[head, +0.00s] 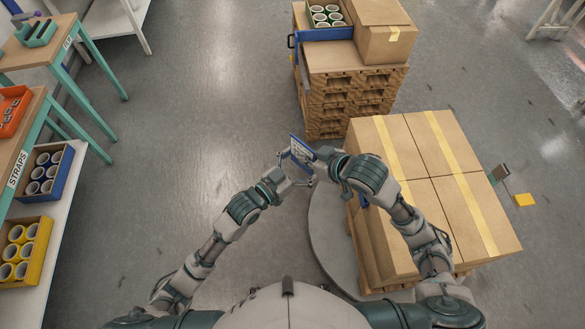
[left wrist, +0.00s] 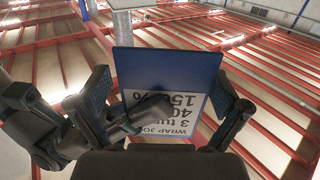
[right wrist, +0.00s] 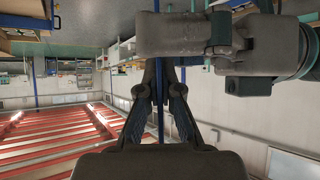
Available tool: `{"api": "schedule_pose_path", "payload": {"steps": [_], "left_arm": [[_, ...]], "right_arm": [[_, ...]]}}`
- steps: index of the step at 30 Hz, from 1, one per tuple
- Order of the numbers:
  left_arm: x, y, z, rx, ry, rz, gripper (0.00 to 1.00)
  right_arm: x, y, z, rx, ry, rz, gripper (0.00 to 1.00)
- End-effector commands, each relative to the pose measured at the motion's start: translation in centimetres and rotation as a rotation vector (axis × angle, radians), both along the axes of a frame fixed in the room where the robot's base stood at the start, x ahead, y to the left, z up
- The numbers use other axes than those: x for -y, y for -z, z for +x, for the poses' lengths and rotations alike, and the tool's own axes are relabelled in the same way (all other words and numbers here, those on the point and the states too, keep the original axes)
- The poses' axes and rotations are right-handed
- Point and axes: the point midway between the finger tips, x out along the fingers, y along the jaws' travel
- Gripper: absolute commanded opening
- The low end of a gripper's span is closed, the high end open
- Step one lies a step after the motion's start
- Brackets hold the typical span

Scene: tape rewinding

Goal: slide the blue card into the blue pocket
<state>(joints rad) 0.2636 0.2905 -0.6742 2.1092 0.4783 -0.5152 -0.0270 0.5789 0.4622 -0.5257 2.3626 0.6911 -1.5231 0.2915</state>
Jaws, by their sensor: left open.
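The blue card (head: 298,148), with a white printed label, is held up in front of me in the middle of the head view. In the left wrist view the card (left wrist: 165,65) stands between the spread fingers of my left gripper (left wrist: 165,105), its label upside down. My left gripper is open around the card's lower part. My right gripper (right wrist: 160,90) is closed on the card, which shows edge-on between its fingers; a dark finger crosses the label. A small blue patch (head: 363,202) shows on the side of the near boxes; I cannot tell whether it is the blue pocket.
Shelves with tape bins (head: 22,250) line the left. Open floor lies left of centre.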

Motion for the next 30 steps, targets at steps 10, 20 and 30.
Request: {"api": "schedule_pose_path", "payload": {"steps": [10, 20, 30], "left_arm": [[0.49, 0.02, 0.42, -0.001, 0.0, 0.001, 1.0], [0.64, 0.0, 0.29, -0.001, 0.004, -0.001, 0.53], [0.56, 0.0, 0.36, -0.001, 0.002, -0.001, 0.53]], "right_arm": [[-0.05, 0.0, -0.01, 0.0, 0.0, 0.0, 0.0], [-0.09, -0.02, -0.03, 0.0, -0.002, 0.003, 0.0], [-0.05, 0.0, -0.02, 0.0, -0.001, 0.001, 0.35]]}}
